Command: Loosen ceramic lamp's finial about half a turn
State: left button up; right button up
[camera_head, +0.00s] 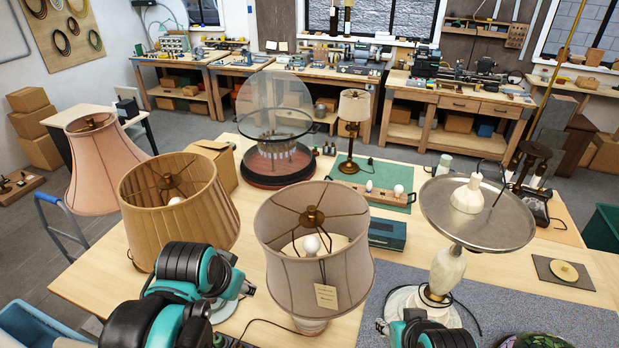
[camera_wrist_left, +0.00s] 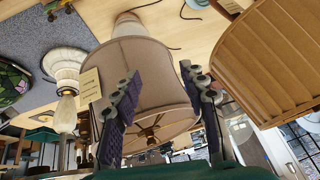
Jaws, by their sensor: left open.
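The lamp with a pale beige shade (camera_head: 315,255) and a hanging paper tag stands upright mid-table. Its brass finial (camera_head: 312,216) sits at the centre of the shade's spoked top, above a white bulb. Only a little of its pale base (camera_head: 310,325) shows below the shade. In the left wrist view, the shade (camera_wrist_left: 160,60) appears upside down, with the finial (camera_wrist_left: 148,134) low in the picture. My left gripper (camera_wrist_left: 159,74) is open, its fingers apart on either side of the shade in that view. Contact cannot be told. My right arm shows at the bottom edge; its fingers are not clear.
A pleated tan shade (camera_head: 180,210) stands close to the left, with a pink shade (camera_head: 103,165) beyond. A lamp with a wide metal dish (camera_head: 475,225) stands right. A glass dome (camera_head: 275,115) and a small lamp (camera_head: 353,110) are behind. A grey mat (camera_head: 510,315) lies front right.

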pick_arm(q)
jog(key=w+d+r+m+g, duration=0.1)
jog(key=w+d+r+m, duration=0.25)
jog(key=w+r, duration=0.3)
notch_tip(320, 180, up, 2)
jog(key=m+g, duration=0.5)
jog(key=m, duration=0.9)
send_over(312, 208)
jog(key=shift+a+r+n+p, duration=0.1)
jog(key=shift+a+n+p, duration=0.15)
jog(key=shift+p, duration=0.05)
jog(key=shift+w+d, duration=0.1)
jog(key=shift+d, duration=0.15)
jog(key=shift+f, duration=0.3)
notch_tip(312, 208, down, 7)
jog(key=shift+f+p, duration=0.15)
jog(key=shift+p, duration=0.3)
grip_shut()
